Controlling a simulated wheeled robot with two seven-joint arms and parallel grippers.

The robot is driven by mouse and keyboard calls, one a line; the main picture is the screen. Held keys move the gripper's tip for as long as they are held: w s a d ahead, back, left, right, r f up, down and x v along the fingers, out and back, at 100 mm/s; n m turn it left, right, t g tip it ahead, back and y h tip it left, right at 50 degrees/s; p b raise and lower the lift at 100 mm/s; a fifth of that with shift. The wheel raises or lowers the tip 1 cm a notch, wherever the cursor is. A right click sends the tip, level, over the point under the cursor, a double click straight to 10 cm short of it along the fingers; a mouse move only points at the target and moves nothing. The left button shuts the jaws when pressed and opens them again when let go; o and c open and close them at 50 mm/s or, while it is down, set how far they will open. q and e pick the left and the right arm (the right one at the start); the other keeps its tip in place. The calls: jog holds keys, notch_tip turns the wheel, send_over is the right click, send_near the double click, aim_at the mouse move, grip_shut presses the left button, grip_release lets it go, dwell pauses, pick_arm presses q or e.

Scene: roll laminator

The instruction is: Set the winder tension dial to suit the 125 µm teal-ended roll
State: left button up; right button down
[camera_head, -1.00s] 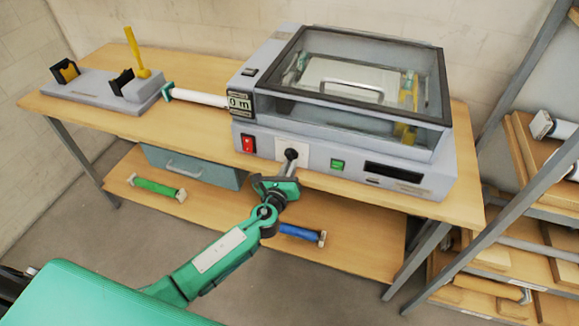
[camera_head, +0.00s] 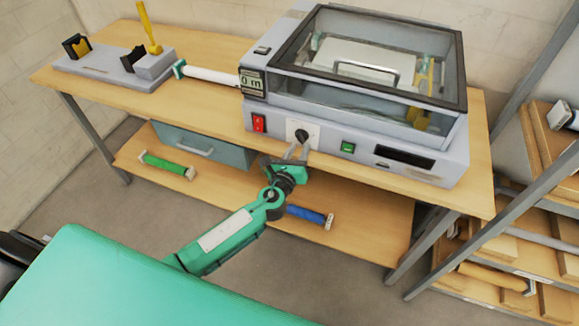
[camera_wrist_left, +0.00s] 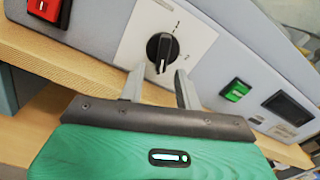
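The winder tension dial is a black knob (camera_head: 302,136) on a white plate on the laminator's front. My left gripper (camera_head: 298,151) is just in front of and below the dial. In the left wrist view its two grey fingers (camera_wrist_left: 160,82) stand apart with nothing between them, their tips short of the knob. The white roll with teal ends (camera_head: 210,76) lies between the stand and the laminator. My right gripper is not in view.
The laminator (camera_head: 370,80) has a clear lid, a red switch (camera_head: 259,123) and a green button (camera_head: 348,147) beside the dial. A grey stand (camera_head: 115,68) is at the table's left. Green (camera_head: 167,165) and blue (camera_head: 307,215) rolls lie on the lower shelf.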

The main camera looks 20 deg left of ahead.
pick_arm(q)
jog(key=s+b, duration=0.2)
jog(key=s, duration=1.1)
jog(key=shift+a+b, duration=0.2)
jog(key=shift+b, duration=0.1)
jog(key=s+a+f+n+g+y, duration=0.1)
jog(key=s+a+f+n+g, duration=0.2)
jog(key=f, duration=0.9)
jog(key=s+a+f+n+g, duration=0.25)
jog(key=f+n, duration=0.35)
jog(key=f, duration=0.6)
jog(key=s+a+f+n+g+y, duration=0.15)
jog(key=s+f+n+g, duration=0.25)
jog(key=f, duration=0.7)
jog(key=s+f+n+g, duration=0.2)
jog(key=s+f+n, duration=0.3)
jog(key=s, duration=0.6)
jog(key=s+f+n+g+h, duration=0.1)
jog(key=s+f+n+g, duration=0.2)
jog(key=s+f+n, duration=0.3)
jog(key=s+f+n+g+h, duration=0.1)
jog(key=s+f+n, duration=0.5)
jog(key=s, duration=1.1)
notch_tip(320, 180, down, 4)
jog(key=shift+s+f+g, duration=0.1)
jog(key=shift+s+g, duration=0.05)
jog(key=shift+g, duration=0.6)
